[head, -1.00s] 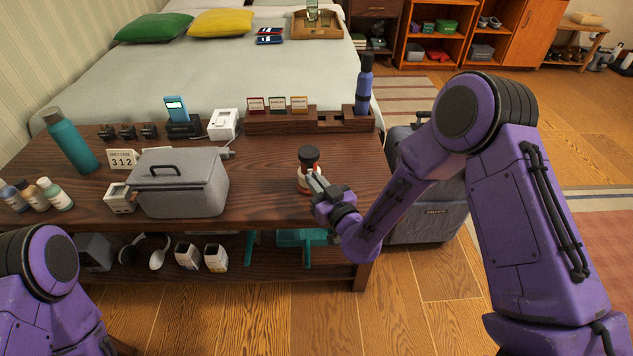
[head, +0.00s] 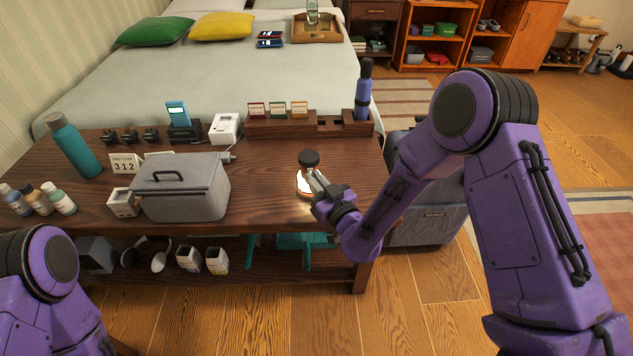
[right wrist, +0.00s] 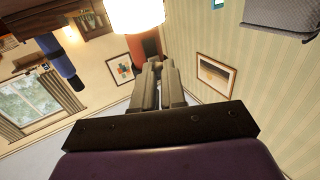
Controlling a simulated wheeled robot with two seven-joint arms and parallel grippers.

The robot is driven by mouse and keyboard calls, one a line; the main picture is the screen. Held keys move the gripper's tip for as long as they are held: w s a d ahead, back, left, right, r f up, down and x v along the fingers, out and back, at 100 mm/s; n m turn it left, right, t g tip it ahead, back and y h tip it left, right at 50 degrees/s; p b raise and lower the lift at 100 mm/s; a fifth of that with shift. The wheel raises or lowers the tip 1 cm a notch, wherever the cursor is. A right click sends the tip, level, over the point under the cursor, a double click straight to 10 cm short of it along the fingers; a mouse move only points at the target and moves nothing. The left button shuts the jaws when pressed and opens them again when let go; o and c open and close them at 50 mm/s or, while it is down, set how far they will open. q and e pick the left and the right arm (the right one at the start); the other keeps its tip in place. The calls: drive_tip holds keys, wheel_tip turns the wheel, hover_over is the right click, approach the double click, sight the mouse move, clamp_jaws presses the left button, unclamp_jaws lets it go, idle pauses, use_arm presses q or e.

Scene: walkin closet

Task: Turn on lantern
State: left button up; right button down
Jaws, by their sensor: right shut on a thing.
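The lantern (head: 309,158) stands on the dark wooden bench, near its right end. It has a dark round cap, a pale body and a reddish lower part. The body glows bright white, and light falls on the wood beside it. In the right wrist view the lantern's lit shade (right wrist: 137,14) is at the top edge, partly cut off, with a reddish part beside the fingers. My right gripper (head: 313,180) is shut on the lantern from its front right side and hides part of it. My left gripper is out of view; only part of my left arm shows.
A grey lidded case (head: 185,192) stands left of the lantern on the bench (head: 265,190). A wooden organizer (head: 284,124) with a blue bottle (head: 363,92) lies behind. A grey suitcase (head: 430,222) stands close to the bench's right end. The bench top around the lantern is mostly clear.

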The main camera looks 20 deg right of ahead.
drive_tip(key=c, duration=1.1)
unclamp_jaws()
drive_tip(key=shift+f, duration=0.1)
drive_tip(key=s+d+b, duration=0.1)
drive_tip(key=s+d, duration=0.1)
drive_tip(key=s, duration=0.8)
drive_tip(key=shift+s, duration=0.15)
